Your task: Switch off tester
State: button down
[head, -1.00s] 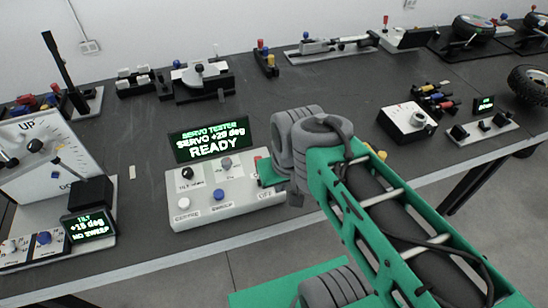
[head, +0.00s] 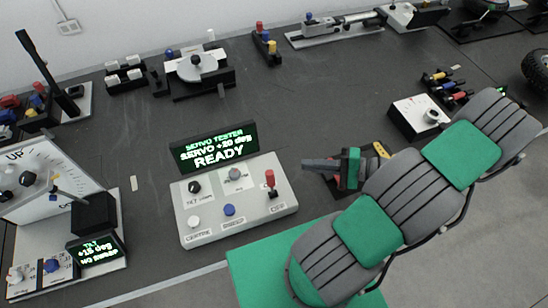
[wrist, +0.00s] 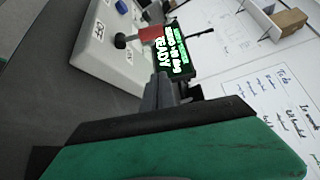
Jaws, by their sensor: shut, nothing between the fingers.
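The servo tester (head: 240,222) is a light grey box near the table's front edge. Its lit display (head: 214,148) reads "SERVO TESTER", "SERVO +20 deg", "READY". In the wrist view the shut fingertips (wrist: 163,82) show in front of the display (wrist: 172,55), below the red lever top (wrist: 151,33).
The tester also has a black knob (head: 195,187), a grey knob (head: 235,174), a white button (head: 194,222) and a blue button (head: 229,210). A tilt rig's display (head: 95,250) stands left. A white-topped box (head: 418,115) stands right.

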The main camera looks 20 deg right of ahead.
jog(key=shift+w+a, duration=0.1)
jog(key=shift+a, duration=0.05)
jog(key=p, duration=0.2)
send_over(278, 184)
jog(key=w+d, duration=0.1)
jog(key=w, duration=0.2)
jog(key=shift+w+d+f, duration=0.15)
jog(key=shift+d+f, duration=0.05)
jog(key=shift+f, duration=0.5)
jog(key=shift+a+r+p, duration=0.1)
jog(key=shift+a+p, duration=0.25)
jog(key=shift+p, duration=0.05)
jog(key=s, duration=0.2)
jog(key=shift+s+a+r+p, duration=0.2)
jog(key=shift+s+r+p, duration=0.15)
jog(key=shift+p, duration=0.05)
jog(key=shift+s+a, duration=0.15)
jog(key=shift+s, duration=0.1)
